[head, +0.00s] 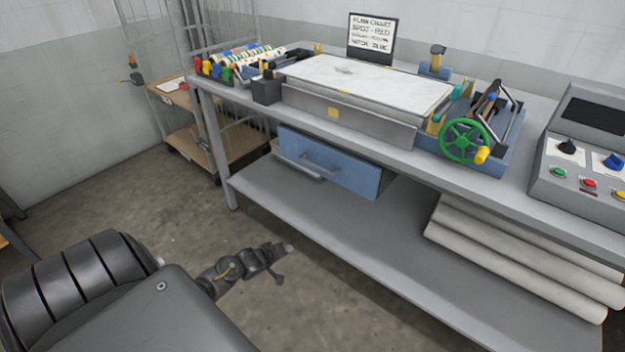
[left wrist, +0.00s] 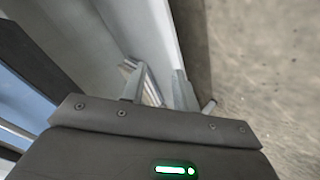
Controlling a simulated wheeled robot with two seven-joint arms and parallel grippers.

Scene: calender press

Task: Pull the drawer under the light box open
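The blue drawer (head: 352,178) hangs under the bench top, below the light box (head: 350,112). A grey bar handle (head: 320,166) crosses its front, and a pale ledge shows at its lower left. I cannot tell from here whether it is fully closed. My left gripper (head: 286,263) is in front of the bench, lower than the drawer and apart from it. Its two fingers stand apart in the left wrist view (left wrist: 157,92), with nothing clearly held between them. A blue surface at that view's left edge may be the drawer. My right gripper is out of view.
The lower shelf (head: 330,225) lies below the drawer, with pale rolls (head: 520,255) at its right. A green handwheel (head: 464,141) and a control panel (head: 585,165) are on the right. A wooden cart (head: 235,143) stands behind the bench's left end. The floor in front is clear.

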